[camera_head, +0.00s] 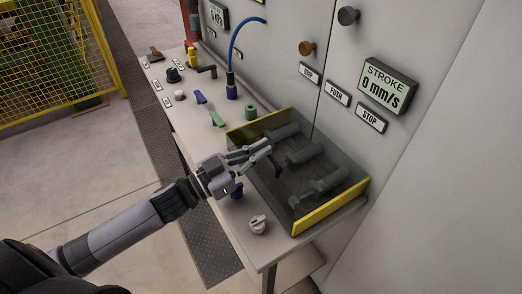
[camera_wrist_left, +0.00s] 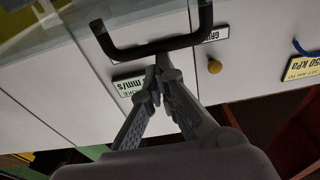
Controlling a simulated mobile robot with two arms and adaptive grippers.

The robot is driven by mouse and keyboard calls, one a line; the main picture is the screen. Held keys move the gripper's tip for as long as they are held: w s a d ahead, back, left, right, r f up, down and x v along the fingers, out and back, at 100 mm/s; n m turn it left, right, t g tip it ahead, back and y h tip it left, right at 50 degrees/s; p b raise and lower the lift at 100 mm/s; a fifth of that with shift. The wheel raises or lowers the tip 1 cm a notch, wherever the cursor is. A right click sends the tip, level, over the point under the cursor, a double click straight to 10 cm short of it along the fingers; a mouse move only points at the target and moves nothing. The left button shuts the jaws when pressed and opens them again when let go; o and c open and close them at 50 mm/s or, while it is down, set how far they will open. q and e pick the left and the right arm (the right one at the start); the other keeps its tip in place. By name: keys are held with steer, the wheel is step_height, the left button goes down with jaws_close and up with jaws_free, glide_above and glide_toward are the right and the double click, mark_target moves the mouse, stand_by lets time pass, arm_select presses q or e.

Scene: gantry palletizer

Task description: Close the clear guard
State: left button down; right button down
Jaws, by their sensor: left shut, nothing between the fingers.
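The clear guard (camera_head: 350,166) is a see-through box with yellow end panels, at the back right of the bench in the head view. Grey rod-like parts show inside or through it. My left gripper (camera_head: 269,147) is at the guard's front left, its fingers shut and empty. In the left wrist view the shut fingertips (camera_wrist_left: 163,62) overlap the lower bar of a black U-shaped handle (camera_wrist_left: 152,50); I cannot tell if they touch it. A clear panel edge shows at upper left in that view. My right gripper is not in view.
The bench (camera_head: 236,215) holds a white knob (camera_head: 258,224), a green knob (camera_head: 251,112), a blue fitting with a hose (camera_head: 232,91), and several small switches. A wall with a STROKE display (camera_head: 388,86) stands behind. A yellow mesh fence (camera_head: 60,55) is at far left.

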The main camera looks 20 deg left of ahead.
arm_select(q)
steer(key=shift+s+f, duration=0.1)
steer(key=shift+f, duration=0.4)
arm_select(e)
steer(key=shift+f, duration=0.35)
